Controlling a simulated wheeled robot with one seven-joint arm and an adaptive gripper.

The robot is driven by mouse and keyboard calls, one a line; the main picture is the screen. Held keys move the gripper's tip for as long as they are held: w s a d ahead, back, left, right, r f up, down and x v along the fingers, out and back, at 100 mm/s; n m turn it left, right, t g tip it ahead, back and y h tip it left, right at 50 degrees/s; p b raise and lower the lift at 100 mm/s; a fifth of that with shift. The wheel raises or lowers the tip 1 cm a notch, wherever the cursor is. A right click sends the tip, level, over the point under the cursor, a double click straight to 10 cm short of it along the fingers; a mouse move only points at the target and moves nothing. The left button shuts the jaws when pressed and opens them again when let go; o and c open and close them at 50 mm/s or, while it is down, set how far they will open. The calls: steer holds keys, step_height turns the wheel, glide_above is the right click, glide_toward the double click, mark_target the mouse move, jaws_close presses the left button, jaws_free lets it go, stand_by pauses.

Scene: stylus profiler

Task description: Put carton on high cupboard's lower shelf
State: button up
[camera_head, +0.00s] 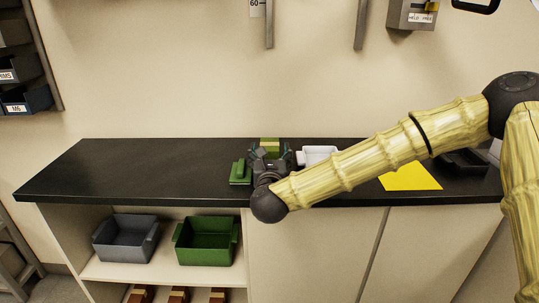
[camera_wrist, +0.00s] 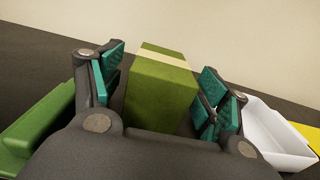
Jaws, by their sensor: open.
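The carton (camera_wrist: 160,88) is a green box with a pale tape band across its top. In the wrist view it stands between the two teal-padded fingers of my gripper (camera_wrist: 158,92). My gripper is open, with a visible gap to the carton on the right side; the left pad is very close to it. In the head view the carton (camera_head: 270,143) shows just beyond my gripper (camera_head: 270,156) on the black counter (camera_head: 130,165), partly hidden by the gripper. I cannot make out a high cupboard in either view.
A green object (camera_head: 240,173) lies left of my gripper, and a white tray (camera_head: 318,153) stands to its right. A yellow sheet (camera_head: 410,177) lies further right. Grey (camera_head: 125,242) and green (camera_head: 207,245) bins sit on a shelf below. The counter's left part is clear.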

steer(key=shift+w, duration=1.1)
steer(key=c, duration=1.3)
steer(key=shift+r, duration=0.1)
